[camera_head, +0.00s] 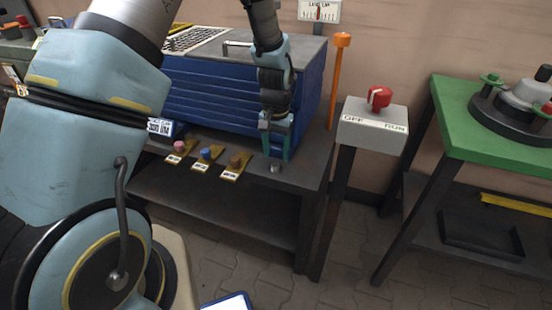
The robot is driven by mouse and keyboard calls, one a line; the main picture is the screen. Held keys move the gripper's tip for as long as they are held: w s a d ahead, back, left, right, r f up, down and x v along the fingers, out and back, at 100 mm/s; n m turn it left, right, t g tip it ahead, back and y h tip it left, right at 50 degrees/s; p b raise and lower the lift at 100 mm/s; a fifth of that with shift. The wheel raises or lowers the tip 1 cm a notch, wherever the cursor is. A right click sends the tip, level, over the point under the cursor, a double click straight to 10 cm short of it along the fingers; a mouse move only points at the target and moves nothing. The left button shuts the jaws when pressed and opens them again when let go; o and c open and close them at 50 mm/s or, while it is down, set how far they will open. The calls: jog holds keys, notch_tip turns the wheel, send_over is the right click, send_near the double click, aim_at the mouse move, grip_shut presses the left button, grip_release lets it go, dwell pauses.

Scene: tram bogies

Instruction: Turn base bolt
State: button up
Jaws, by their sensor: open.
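My gripper (277,154) points down over the right end of the dark bench (315,178), its teal fingers open. A small grey metal bolt-like piece (275,167) stands on the bench just below the fingertips. Whether the fingers touch or surround it cannot be told from this angle. On the green table (452,120) at the right, a dark round base (485,108) carries a grey device (528,93) with green-topped pieces (490,79) at its rim. No label shows which piece is the base bolt.
A blue ribbed cabinet (215,90) stands on the bench behind my gripper. Several coloured knobs on yellow plates (207,154) lie left. A grey OFF/RUN box (372,125) with a red knob and an orange-handled lever (337,80) stand right.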

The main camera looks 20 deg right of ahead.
aim_at(275, 163)
notch_tip(275, 163, up, 8)
jog(key=shift+f, duration=0.25)
jog(key=shift+a, duration=0.1)
jog(key=w+a+r+n+p, duration=0.1)
jog(key=a+r+n+p, duration=0.15)
jog(key=a+r, duration=0.5)
jog(key=w+a+r+n+p, duration=0.1)
jog(key=a+r+n+p, duration=0.2)
jog(key=a, duration=0.7)
jog(key=s+a+r+n+p, duration=0.1)
jog(key=s+a+r, duration=0.2)
jog(key=a, duration=0.3)
jog(key=s+a+r+n+t+p, duration=0.1)
jog(key=s+a+r+p, duration=0.1)
jog(key=a, duration=0.5)
jog(key=shift+s+r+t, duration=0.3)
jog(key=shift+s+r, duration=0.5)
jog(key=shift+r, duration=0.1)
jog(key=shift+n, duration=0.25)
